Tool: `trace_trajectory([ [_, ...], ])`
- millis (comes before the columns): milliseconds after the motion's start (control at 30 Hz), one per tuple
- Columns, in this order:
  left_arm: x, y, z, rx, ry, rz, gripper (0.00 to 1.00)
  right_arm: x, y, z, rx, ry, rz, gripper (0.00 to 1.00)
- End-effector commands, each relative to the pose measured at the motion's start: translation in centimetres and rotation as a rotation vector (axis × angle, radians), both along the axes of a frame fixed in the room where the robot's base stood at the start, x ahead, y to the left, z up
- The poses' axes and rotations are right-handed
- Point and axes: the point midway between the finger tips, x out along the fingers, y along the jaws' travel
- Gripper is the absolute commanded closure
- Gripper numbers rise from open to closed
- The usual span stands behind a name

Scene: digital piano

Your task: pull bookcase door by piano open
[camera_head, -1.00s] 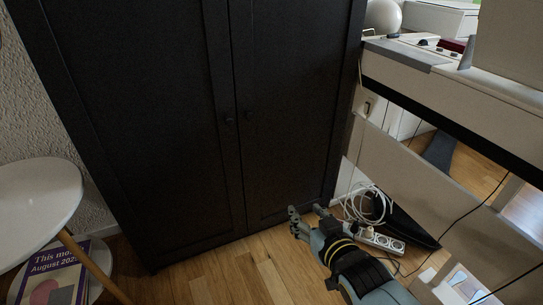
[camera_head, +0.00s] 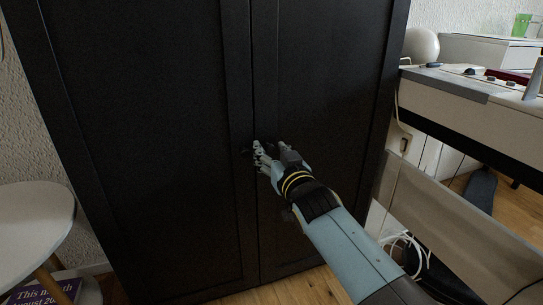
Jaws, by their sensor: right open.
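The black bookcase has two tall doors that meet at a seam in the middle; the left door (camera_head: 145,130) and the right door (camera_head: 325,100) both look shut. A small dark knob (camera_head: 246,152) shows on the left door beside the seam. The right door's knob is hidden behind my right gripper. My right gripper (camera_head: 262,153) is open and sits at the seam at knob height, its fingers close to the knobs. I cannot tell whether it touches a knob. My left gripper is not in view.
The white piano (camera_head: 445,95) stands close on the right. A white stool (camera_head: 35,215) stands at the left, with a purple book (camera_head: 45,293) under it. White cables (camera_head: 408,250) lie on the floor below the piano. A strip of wood floor (camera_head: 290,291) shows in front of the bookcase.

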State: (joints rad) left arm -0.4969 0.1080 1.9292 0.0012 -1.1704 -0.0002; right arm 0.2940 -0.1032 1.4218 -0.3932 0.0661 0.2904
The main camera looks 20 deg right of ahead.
Motion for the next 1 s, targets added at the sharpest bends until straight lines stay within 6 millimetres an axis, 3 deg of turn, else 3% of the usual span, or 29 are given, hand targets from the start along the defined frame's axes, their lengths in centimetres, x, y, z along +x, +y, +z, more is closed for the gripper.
trace_trajectory([
  [300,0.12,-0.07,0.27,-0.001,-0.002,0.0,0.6,0.22,0.0,0.0,-0.001,0.001,0.0,0.56],
  [633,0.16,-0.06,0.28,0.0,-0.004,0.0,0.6,0.21,0.01,0.0,-0.001,0.001,0.0,0.99],
  [1000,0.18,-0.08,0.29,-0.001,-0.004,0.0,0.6,0.19,0.02,0.0,0.0,0.001,0.0,1.0],
])
